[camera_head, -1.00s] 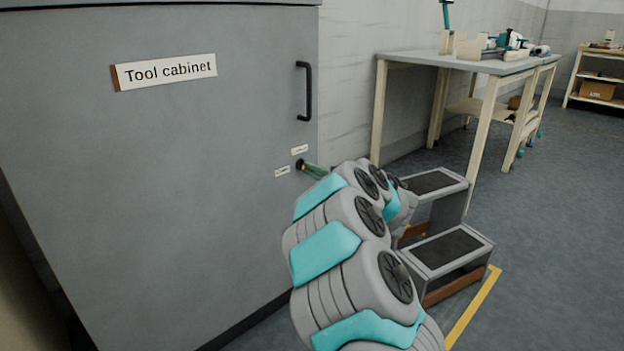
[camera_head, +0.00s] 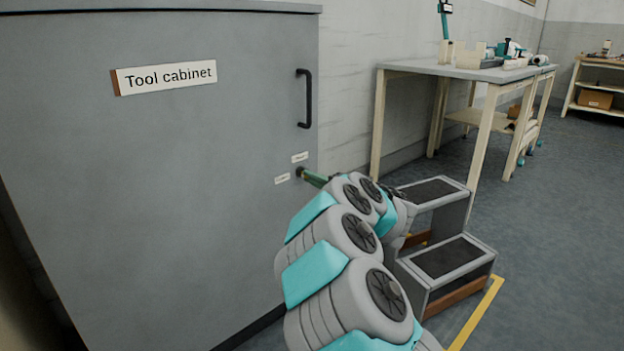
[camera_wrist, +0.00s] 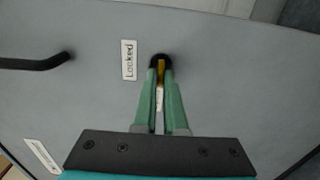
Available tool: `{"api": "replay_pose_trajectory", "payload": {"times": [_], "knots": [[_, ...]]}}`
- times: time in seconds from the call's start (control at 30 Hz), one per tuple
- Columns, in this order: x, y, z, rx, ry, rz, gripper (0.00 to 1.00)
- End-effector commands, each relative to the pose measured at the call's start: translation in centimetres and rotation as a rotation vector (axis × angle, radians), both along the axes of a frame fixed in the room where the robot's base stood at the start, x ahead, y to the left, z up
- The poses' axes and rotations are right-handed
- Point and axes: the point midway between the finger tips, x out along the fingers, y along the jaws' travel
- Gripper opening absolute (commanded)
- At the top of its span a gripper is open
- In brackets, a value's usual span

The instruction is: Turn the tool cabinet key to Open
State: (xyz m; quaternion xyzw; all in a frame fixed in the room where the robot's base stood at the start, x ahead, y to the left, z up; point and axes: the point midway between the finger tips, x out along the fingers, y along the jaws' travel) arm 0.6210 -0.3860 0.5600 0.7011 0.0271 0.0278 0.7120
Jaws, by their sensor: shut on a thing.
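The grey tool cabinet (camera_head: 180,200) fills the left of the head view. Its keyhole (camera_head: 299,172) sits near the door's right edge, with one small label (camera_head: 300,157) above it and another (camera_head: 282,178) to its left. In the wrist view a label reading "Locked" (camera_wrist: 129,60) is left of the black lock (camera_wrist: 161,61). Another label (camera_wrist: 159,98), unreadable, shows between the fingers. My gripper (camera_wrist: 164,78) has green fingers closed on the yellow key (camera_wrist: 161,72) at the lock. The key looks upright in the wrist view. Most of it is hidden by the fingers.
A black door handle (camera_head: 304,98) is above the lock; it also shows at left in the wrist view (camera_wrist: 36,62). A step stool (camera_head: 445,255) stands close right of my arm. A workbench (camera_head: 450,72) is behind. Open floor lies at right.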

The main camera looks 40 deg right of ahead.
Motion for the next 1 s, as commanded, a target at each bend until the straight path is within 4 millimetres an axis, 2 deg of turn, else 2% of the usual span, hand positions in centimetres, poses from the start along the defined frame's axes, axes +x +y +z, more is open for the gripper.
{"api": "replay_pose_trajectory", "payload": {"times": [0.03,0.3,0.67,0.83,1.0], "knots": [[0.0,0.0,-0.1,0.000,0.003,0.001,0.10],[0.0,0.0,-0.1,0.000,0.001,0.001,0.39],[-0.5,-0.1,0.0,0.000,0.001,-0.001,0.39],[-2.3,-0.2,0.1,0.000,0.001,-0.001,0.39],[-5.1,-0.5,0.1,-0.001,0.003,-0.003,0.39]]}}
